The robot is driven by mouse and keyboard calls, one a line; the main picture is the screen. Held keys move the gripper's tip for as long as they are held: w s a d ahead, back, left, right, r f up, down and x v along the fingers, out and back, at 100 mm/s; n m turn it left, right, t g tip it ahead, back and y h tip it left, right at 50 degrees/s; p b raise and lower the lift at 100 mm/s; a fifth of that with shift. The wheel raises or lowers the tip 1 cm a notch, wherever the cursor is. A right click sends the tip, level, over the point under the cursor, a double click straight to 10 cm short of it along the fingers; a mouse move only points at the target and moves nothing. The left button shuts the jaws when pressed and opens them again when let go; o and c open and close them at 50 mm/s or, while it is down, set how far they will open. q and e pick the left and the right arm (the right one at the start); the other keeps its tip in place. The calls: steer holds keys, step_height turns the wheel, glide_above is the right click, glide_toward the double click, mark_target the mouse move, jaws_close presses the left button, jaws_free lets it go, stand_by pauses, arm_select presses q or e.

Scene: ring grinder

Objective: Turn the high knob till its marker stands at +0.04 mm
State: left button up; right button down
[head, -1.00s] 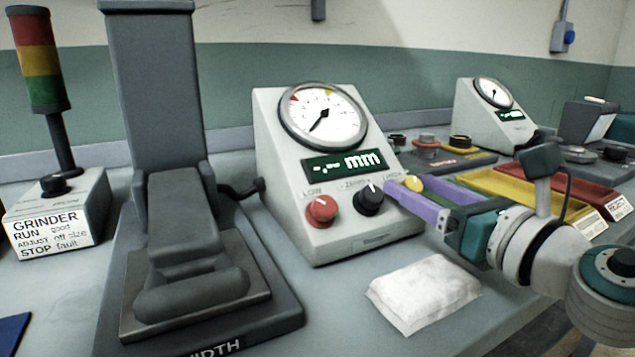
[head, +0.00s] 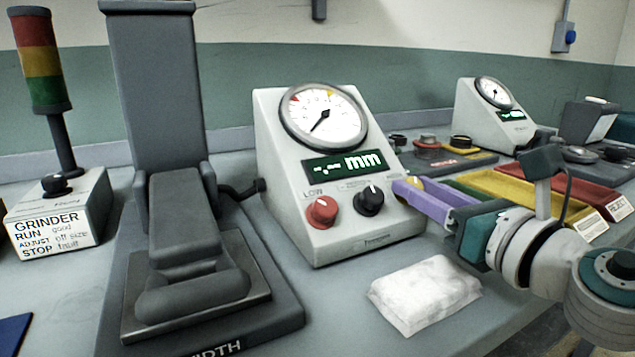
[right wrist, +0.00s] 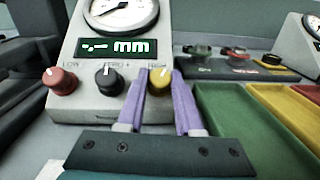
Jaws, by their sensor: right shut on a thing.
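The yellow high knob (right wrist: 159,79) is at the right end of the knob row on the grey gauge box (right wrist: 88,108). My right gripper (right wrist: 158,85) has its purple fingers shut on it, one on each side. A pale marker shows on the knob's face, but its scale reading is too small to read. In the head view the right gripper (head: 418,192) comes in from the right and largely hides the knob. The box's dial (head: 322,114) has red and yellow marks, and its display (head: 345,164) shows dashes and "mm". My left gripper is not in view.
The black zero knob (right wrist: 108,80) and red low knob (right wrist: 60,81) sit left of the fingers. A white packet (head: 424,293) lies in front of the box. Green (right wrist: 232,125) and yellow trays lie to the right. A grey machine stands left of the box.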

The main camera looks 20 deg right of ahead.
steer(key=shift+a+r+m+h+p, duration=0.1)
steer(key=shift+m+h+p, duration=0.7)
steer(key=shift+m, duration=0.15)
steer(key=shift+a+r+m+h+p, duration=0.1)
steer(key=shift+m+h+p, duration=0.65)
steer(key=shift+m, duration=0.2)
steer(key=shift+w+a+f+m+g+h+p, duration=0.1)
steer(key=shift+m+g+h+p, duration=0.35)
steer(key=shift+m+h, duration=0.45)
steer(key=shift+a+m+g+h+p, duration=0.1)
steer(key=shift+m+g+h+p, duration=0.3)
steer(key=shift+m+h, duration=0.45)
steer(key=shift+d+m, duration=0.1)
steer(key=shift+m, duration=0.25)
steer(key=c, duration=0.6)
jaws_free()
steer(key=v, duration=1)
